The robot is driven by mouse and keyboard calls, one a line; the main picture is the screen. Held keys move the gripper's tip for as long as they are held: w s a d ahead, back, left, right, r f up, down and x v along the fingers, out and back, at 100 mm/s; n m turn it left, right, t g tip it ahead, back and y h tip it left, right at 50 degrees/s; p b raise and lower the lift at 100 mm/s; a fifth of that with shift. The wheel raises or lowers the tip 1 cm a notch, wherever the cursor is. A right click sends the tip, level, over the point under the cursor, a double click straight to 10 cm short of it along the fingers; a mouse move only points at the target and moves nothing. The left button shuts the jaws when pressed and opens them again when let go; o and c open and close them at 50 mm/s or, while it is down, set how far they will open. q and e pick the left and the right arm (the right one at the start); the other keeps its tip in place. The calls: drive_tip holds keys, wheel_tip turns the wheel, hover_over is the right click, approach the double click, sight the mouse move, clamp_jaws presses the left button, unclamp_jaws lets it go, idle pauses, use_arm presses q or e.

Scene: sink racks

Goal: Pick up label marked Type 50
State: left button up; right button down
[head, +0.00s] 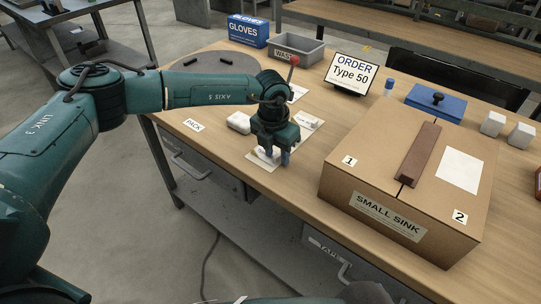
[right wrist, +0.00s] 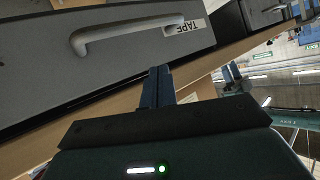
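My left gripper (head: 275,156) points down over the work table, with its fingertips apart just above a pale label card (head: 256,164). The gripper covers part of this card, and its print cannot be read. Another pale card with a white piece (head: 310,121) lies just right of the gripper, and one more (head: 298,93) lies behind it. The order sign (head: 351,74) reads "ORDER Type 50". My right gripper (right wrist: 157,86) shows in the right wrist view with its fingers together and nothing between them, near a grey drawer front (right wrist: 110,55).
A closed carton marked "SMALL SINK" (head: 388,228) stands close to the right of my left gripper. A white block (head: 239,123) and a "PACK" mark (head: 194,125) lie to the left. A grey waste bin (head: 297,57) and blue gloves box (head: 248,31) stand behind.

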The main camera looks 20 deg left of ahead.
use_arm(q)
drive_tip(key=shift+c, duration=0.4)
clamp_jaws()
